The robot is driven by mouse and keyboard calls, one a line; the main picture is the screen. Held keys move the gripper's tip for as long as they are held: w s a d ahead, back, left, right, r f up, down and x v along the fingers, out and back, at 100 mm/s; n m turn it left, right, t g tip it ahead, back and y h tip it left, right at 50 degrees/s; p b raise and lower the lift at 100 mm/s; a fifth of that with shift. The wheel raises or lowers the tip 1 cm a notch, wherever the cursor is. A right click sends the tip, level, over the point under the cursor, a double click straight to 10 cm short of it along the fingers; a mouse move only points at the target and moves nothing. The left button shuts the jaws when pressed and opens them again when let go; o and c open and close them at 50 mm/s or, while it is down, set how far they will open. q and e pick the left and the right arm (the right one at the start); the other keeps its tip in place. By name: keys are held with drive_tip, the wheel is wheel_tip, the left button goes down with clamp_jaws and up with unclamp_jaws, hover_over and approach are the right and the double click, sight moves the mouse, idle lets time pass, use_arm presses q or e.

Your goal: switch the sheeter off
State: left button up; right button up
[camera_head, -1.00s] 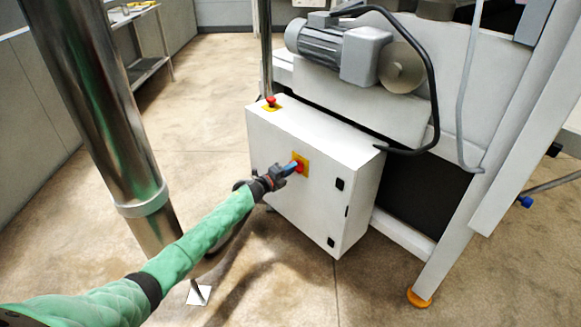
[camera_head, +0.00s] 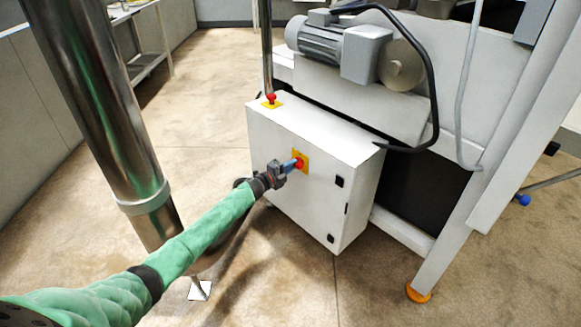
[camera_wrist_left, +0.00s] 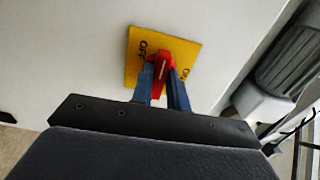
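The sheeter's red rotary switch (camera_head: 298,163) sits on a yellow plate (camera_head: 306,156) on the front of a white control box (camera_head: 292,195). In the left wrist view the red handle (camera_wrist_left: 162,68) stands between the blue fingers of my left gripper (camera_wrist_left: 162,76), with no clear gap on either side. The yellow plate (camera_wrist_left: 188,50) reads OFF left of the handle and ON to its right. The fingers hide part of the handle's sides. My left gripper (camera_head: 291,165) also meets the switch in the head view. My right gripper is not in view.
A red push button (camera_head: 271,98) stands on top of the control box. A motor (camera_head: 330,45) and a black cable (camera_head: 434,95) are above and behind the box. A machine leg (camera_head: 440,255) stands at the right. The floor in front of the box is open.

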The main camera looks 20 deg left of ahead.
use_arm(q)
drive_tip(key=o, duration=0.4)
drive_tip(key=shift+a, duration=0.1)
